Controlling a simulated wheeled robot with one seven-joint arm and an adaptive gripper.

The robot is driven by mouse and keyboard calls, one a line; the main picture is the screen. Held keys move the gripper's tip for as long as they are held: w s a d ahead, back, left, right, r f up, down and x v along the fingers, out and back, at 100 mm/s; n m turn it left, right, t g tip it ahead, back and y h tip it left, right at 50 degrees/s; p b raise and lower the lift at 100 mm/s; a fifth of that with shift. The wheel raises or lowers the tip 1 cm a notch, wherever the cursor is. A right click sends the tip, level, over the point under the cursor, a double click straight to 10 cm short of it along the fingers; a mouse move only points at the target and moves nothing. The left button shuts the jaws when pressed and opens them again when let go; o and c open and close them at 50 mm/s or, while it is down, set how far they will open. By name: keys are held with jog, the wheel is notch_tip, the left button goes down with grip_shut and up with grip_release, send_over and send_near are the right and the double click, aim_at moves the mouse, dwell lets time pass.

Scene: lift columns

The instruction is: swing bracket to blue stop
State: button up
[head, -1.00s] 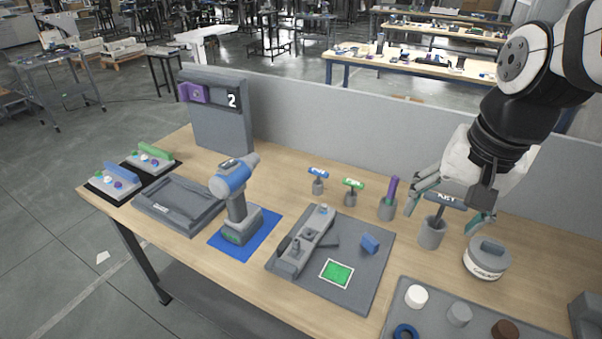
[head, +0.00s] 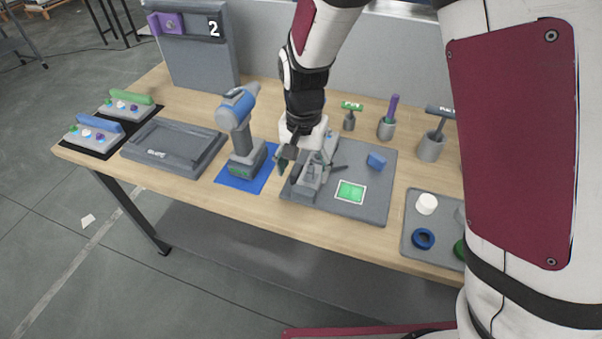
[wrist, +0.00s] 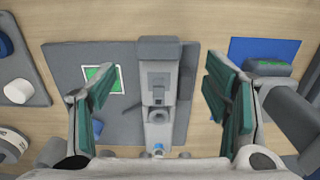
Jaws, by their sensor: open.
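A long grey fixture stands on a grey board (head: 350,205); I take it to hold the bracket (head: 311,179), which also shows in the wrist view (wrist: 160,130). A thin dark lever (head: 333,169) sticks out from its side. The blue stop block (head: 376,160) sits on the board to the right; in the wrist view it is partly hidden behind the left finger (wrist: 97,128). My gripper (head: 287,159) is open above the fixture. In the wrist view its green-padded fingers (wrist: 161,88) are spread on either side of the fixture, apart from it.
A green square (head: 350,192) lies on the board. A blue-grey drill (head: 240,125) stands on a blue mat just left of the board. Cups with tools (head: 386,127) stand behind to the right. A tray (head: 412,237) with round parts lies right. My arm hides part of the table.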

aim_at(308, 191)
notch_tip(308, 191, down, 8)
jog(key=shift+f, duration=0.1)
dwell(0.4)
jog(key=shift+d, duration=0.1)
grip_shut()
jog(key=shift+s+d, duration=0.15)
jog(key=shift+d, duration=0.35)
jog(key=d+n, duration=0.2)
jog(key=d, duration=0.1)
jog(key=d+n, duration=0.1)
jog(key=d, duration=0.2)
jog(key=d+n, duration=0.2)
jog(key=d, duration=0.2)
jog(key=shift+s+n, duration=0.3)
jog(key=shift+s, duration=0.05)
jog(key=w+d+n, duration=0.1)
jog(key=d+n, duration=0.1)
jog(key=d, duration=0.1)
jog(key=w+d+n, duration=0.2)
jog(key=d, duration=0.1)
jog(key=w+d+n+b, duration=0.1)
jog(key=d+n, duration=0.1)
jog(key=d, duration=0.2)
jog(key=shift+w, duration=0.2)
jog(key=shift+w+d+n, duration=0.5)
jog(key=shift+w+d, duration=0.1)
jog(key=shift+d, duration=0.05)
jog(key=shift+w+d, duration=0.1)
grip_release()
